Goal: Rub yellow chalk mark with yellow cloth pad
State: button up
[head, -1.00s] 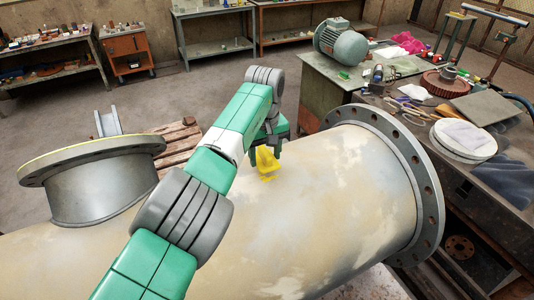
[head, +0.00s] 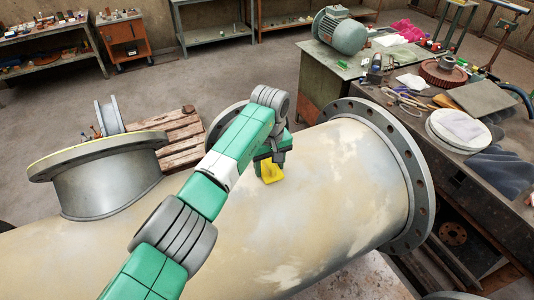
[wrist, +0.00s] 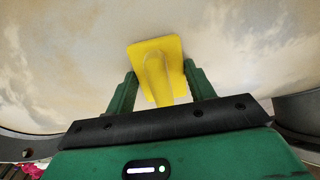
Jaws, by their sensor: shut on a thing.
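The yellow cloth pad (head: 271,171) is on or just over the upper side of the large pale pipe (head: 330,190). My gripper (head: 268,157) is above it, partly hidden by my arm. In the wrist view, my gripper (wrist: 162,88) is shut on the raised grip of the yellow cloth pad (wrist: 152,48), with one green finger on each side. The pad's flat face is toward the pipe surface (wrist: 240,45); I cannot tell whether it is touching.
The pipe has a bolted flange (head: 420,185) at its right end and a flanged branch (head: 100,185) at left. A workbench with a motor (head: 342,32) and tools stands behind right. A wooden pallet (head: 185,135) lies behind the pipe.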

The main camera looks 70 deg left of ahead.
aim_at(275, 170)
jog(key=shift+d+r+p, duration=0.15)
jog(key=shift+d+p, duration=1.2)
jog(key=shift+d, duration=0.2)
jog(key=shift+f+b, duration=0.5)
jog(key=shift+b, duration=0.2)
jog(key=shift+a+r+b, duration=0.15)
jog(key=shift+a+b, duration=0.05)
jog(key=shift+b, duration=0.15)
jog(key=shift+a+b, duration=0.6)
jog(key=shift+a, duration=0.15)
jog(key=a+b, duration=0.2)
jog(key=b, duration=0.1)
jog(key=shift+a, duration=0.3)
jog(key=a+b, duration=0.2)
jog(key=b, duration=0.2)
jog(key=shift+s+b, duration=0.1)
jog(key=shift+b, duration=0.2)
notch_tip(275, 170, up, 9)
jog(key=p, duration=0.7)
jog(key=shift+p, duration=0.4)
